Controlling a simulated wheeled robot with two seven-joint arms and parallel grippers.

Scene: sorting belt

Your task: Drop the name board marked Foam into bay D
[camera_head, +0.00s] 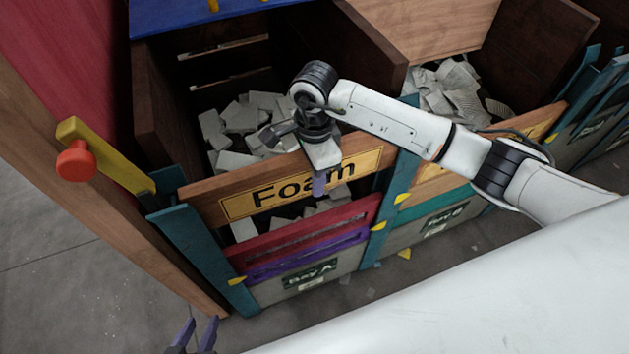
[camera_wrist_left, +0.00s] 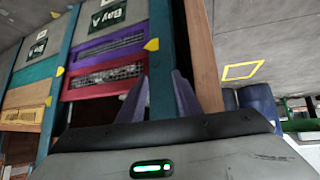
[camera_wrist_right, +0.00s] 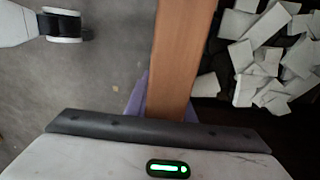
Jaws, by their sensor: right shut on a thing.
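The Foam name board (camera_head: 225,200) is a brown plank with a yellow plate reading Foam. It spans the front of the bay labelled Bay A (camera_head: 311,277), above a red and purple slatted panel. My right gripper (camera_head: 320,180) is shut on the board's top edge, right of its middle, with purple fingers on either side. The board (camera_wrist_right: 180,55) also shows between the fingers in the right wrist view. My left gripper (camera_head: 194,336) is open and empty at the bottom left, its fingers apart in the left wrist view (camera_wrist_left: 160,95). I cannot make out a bay D label.
White foam blocks (camera_head: 240,118) lie in the bin behind the board. A neighbouring bay labelled Bay B (camera_head: 445,218) has its own board. Teal posts (camera_head: 205,255) flank the boards. A yellow lever with a red knob (camera_head: 76,161) juts out at left. Grey floor lies in front.

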